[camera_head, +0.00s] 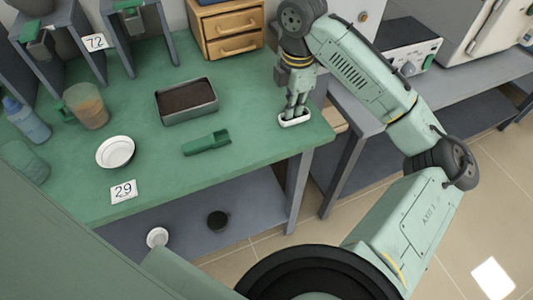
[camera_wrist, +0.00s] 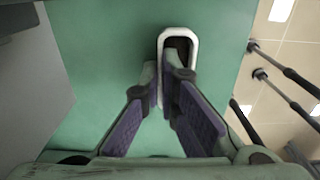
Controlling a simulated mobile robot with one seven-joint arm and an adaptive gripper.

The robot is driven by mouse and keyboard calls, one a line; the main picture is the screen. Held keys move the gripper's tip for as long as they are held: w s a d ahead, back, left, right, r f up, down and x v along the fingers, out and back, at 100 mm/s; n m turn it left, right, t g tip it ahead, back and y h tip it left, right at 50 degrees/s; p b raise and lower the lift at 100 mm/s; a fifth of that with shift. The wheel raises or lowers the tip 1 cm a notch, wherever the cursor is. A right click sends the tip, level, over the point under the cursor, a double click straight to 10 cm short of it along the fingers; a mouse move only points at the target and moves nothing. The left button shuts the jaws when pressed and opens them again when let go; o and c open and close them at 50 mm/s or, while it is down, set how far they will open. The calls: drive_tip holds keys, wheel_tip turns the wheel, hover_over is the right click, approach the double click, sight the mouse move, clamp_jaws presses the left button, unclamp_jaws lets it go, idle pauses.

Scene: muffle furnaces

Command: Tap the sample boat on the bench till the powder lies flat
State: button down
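The sample boat (camera_head: 296,122) is a small white oblong dish at the right end of the green bench (camera_head: 240,165), by its edge. In the wrist view, the boat (camera_wrist: 178,32) holds dark brown powder (camera_wrist: 181,47) at its far end; my finger hides the near part, so I cannot tell if the powder is flat. My gripper (camera_wrist: 162,82) points down at the boat, its purple-padded fingers closed in on the left wall, one outside and one over the inside. In the head view my gripper (camera_head: 294,112) is at the boat. I cannot tell whether the boat touches the bench.
Wooden drawers (camera_head: 232,33) stand behind. The bench's right edge is close to the boat.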

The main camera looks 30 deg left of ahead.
drive_tip(key=shift+r+p, duration=1.95)
drive_tip(key=shift+p, duration=0.05)
drive_tip(key=shift+f, duration=0.1)
wheel_tip(320, 180, down, 5)
drive_tip(key=b, duration=0.3)
drive_tip(key=shift+f, duration=0.1)
drive_tip(key=shift+r+p, duration=0.3)
drive_tip(key=shift+r, duration=0.25)
drive_tip(key=c, duration=1.7)
unclamp_jaws()
